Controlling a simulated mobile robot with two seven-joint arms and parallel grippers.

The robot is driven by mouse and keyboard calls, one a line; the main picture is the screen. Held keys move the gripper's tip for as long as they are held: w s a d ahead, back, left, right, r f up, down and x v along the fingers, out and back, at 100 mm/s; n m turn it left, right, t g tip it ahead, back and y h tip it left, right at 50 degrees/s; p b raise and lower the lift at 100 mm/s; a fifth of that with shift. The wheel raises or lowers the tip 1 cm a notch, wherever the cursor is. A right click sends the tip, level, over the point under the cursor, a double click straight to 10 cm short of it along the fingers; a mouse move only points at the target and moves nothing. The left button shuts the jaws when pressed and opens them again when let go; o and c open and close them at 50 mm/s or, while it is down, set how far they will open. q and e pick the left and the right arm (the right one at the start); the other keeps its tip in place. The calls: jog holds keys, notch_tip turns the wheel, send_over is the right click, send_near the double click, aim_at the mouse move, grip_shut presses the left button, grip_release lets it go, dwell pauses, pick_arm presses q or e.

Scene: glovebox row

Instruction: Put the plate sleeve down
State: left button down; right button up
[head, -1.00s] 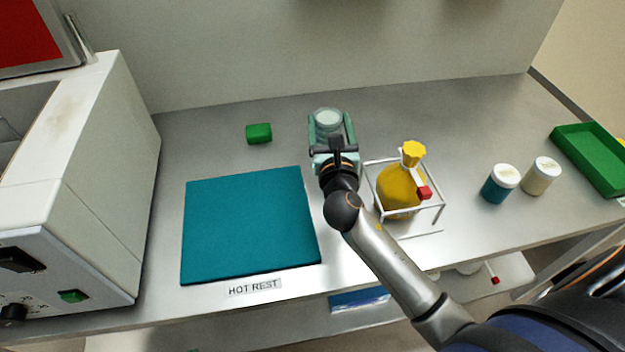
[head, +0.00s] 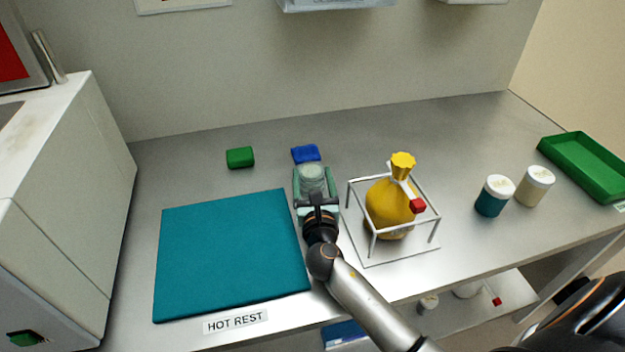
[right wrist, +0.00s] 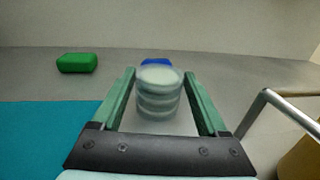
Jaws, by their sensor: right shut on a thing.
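The plate sleeve (head: 312,178) is a clear, ribbed cylinder with a pale top. My right gripper (head: 315,172) has its green fingers on both sides of it and is shut on it. In the right wrist view the sleeve (right wrist: 158,95) stands upright between the fingers. It is just right of the far right corner of the teal mat and left of the wire stand. I cannot tell whether its base touches the bench. My left gripper is not in view.
The teal mat (head: 230,255) bears nothing. A blue block (head: 306,154) lies just behind the sleeve, a green block (head: 240,157) behind the mat. A yellow bottle (head: 385,210) stands in the white wire stand (head: 437,220). Two jars (head: 493,197) and a green tray (head: 588,165) are right.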

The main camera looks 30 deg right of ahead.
jog(key=o, duration=1.4)
jog(key=shift+f, duration=0.1)
